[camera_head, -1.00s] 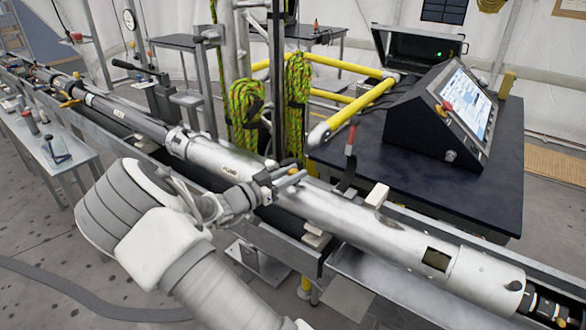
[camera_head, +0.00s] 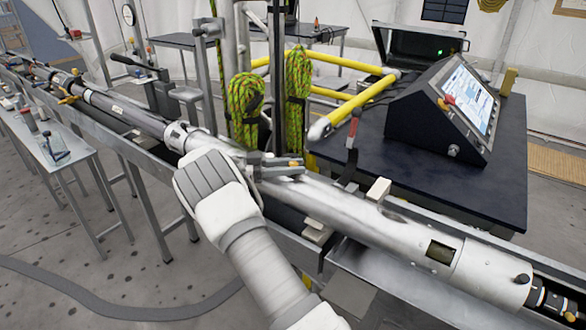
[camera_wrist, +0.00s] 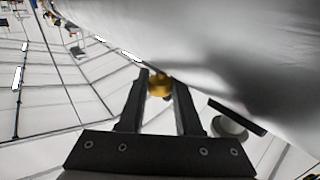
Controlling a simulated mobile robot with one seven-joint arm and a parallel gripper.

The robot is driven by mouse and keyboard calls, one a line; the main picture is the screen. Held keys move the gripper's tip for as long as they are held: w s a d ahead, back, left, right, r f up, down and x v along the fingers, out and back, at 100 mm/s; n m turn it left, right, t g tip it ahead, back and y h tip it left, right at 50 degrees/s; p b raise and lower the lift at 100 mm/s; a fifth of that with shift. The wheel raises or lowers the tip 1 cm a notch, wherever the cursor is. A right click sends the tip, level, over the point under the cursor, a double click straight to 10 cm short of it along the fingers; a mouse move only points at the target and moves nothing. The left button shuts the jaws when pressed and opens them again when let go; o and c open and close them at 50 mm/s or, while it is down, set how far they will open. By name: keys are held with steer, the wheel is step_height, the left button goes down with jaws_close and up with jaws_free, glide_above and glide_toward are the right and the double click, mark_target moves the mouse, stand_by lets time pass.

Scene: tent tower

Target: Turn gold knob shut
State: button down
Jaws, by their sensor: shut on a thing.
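The gold knob (camera_wrist: 159,87) sits between the two dark fingers of my gripper (camera_wrist: 160,78) at their tips, beside the pale tube. In the head view, a small gold spot of the knob (camera_head: 294,163) shows at the fingertips of my gripper (camera_head: 286,168). My gripper is shut on the knob, reaching over the long silver tube (camera_head: 340,208) from the near side. The fingers hide part of the knob, and its turned angle cannot be told.
Green ropes (camera_head: 246,105) hang on posts just behind the tube. A dark table (camera_head: 425,165) with a sloped control console (camera_head: 447,105) and yellow rails (camera_head: 355,110) stands behind at right. A metal trough (camera_head: 385,272) runs under the tube. A small side table (camera_head: 75,160) stands left.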

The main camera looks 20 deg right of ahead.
steer(key=shift+r, duration=0.15)
steer(key=c, duration=0.6)
jaws_free()
steer(key=shift+t, duration=0.3)
steer(key=shift+n+t+h+p, duration=0.3)
steer(key=shift+n+t+p, duration=0.75)
steer(key=shift+n+t, duration=0.75)
steer(key=n+t, duration=0.1)
steer(key=t, duration=0.2)
steer(key=n+t+y, duration=0.1)
steer(key=n+t, duration=0.1)
steer(key=t, duration=0.1)
steer(key=shift+s+n+t, duration=0.1)
steer(key=shift+n+t, duration=0.2)
steer(key=shift+t, duration=0.1)
steer(key=shift+f+n+t+y+b, duration=0.15)
steer(key=shift+n+t+y+b, duration=0.75)
steer(key=shift+t, duration=0.45)
steer(key=shift+f+n+t+y+b, duration=0.1)
steer(key=shift+n+t+y+b, duration=0.6)
steer(key=shift+n+t, duration=0.55)
